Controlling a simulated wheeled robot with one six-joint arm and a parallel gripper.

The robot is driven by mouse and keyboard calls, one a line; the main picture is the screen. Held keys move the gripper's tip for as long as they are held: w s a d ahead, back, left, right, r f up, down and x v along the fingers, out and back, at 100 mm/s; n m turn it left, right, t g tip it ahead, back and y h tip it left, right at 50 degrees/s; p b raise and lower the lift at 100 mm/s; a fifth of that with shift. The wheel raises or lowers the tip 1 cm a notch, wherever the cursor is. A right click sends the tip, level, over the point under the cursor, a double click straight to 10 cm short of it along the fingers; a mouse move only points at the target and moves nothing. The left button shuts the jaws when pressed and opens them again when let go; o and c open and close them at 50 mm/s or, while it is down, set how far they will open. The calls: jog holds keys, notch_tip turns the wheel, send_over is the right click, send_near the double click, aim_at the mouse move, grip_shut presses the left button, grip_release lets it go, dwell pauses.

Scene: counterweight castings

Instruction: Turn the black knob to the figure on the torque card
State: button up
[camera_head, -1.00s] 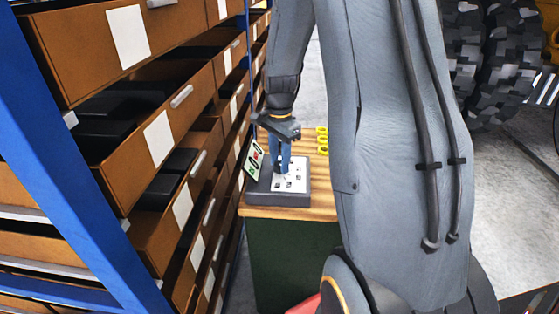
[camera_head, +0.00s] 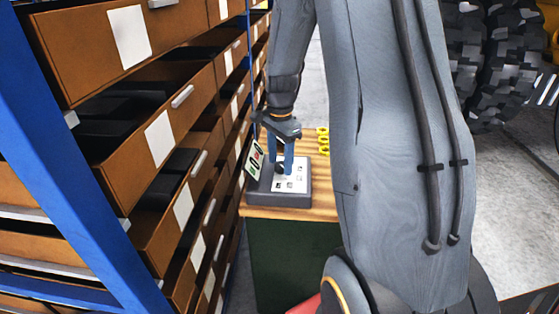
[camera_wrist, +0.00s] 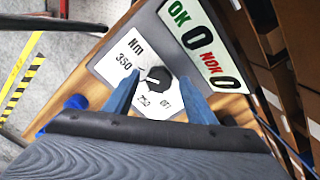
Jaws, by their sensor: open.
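The black knob (camera_wrist: 159,78) sits on a white dial plate (camera_wrist: 130,52) on a grey box (camera_head: 262,197). The plate carries "Nm", "350", a figure that looks like 252, and a mark that may be "OFF". The knob's white pointer points left in the wrist view, towards the side where 350 is printed. My gripper (camera_head: 283,165) is open, its two blue fingers on either side of the knob. I cannot tell whether either finger touches it. I cannot make out a torque card.
A panel reading "OK 0 NOK 0" (camera_wrist: 205,48) stands at the box's edge. The box rests on a wooden bench top (camera_head: 322,205). Yellow parts (camera_head: 323,142) lie behind it. A rack of brown drawers (camera_head: 150,150) stands close on the left.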

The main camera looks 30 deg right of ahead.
aim_at(280, 165)
notch_tip(280, 165, up, 8)
jog(key=shift+f+b, duration=0.15)
jog(key=shift+b, duration=0.85)
jog(key=s+a+f+n, duration=0.3)
jog(key=s+a+n, duration=0.4)
jog(key=s+n, duration=0.1)
jog(key=s+a+f+n+t+b, duration=0.1)
jog(key=s+a+f+n, duration=0.2)
jog(key=s+a+n, duration=0.4)
jog(key=shift+s+a+f+n, duration=0.15)
jog(key=shift+s+a+n, duration=0.2)
jog(key=shift+a+n, duration=0.35)
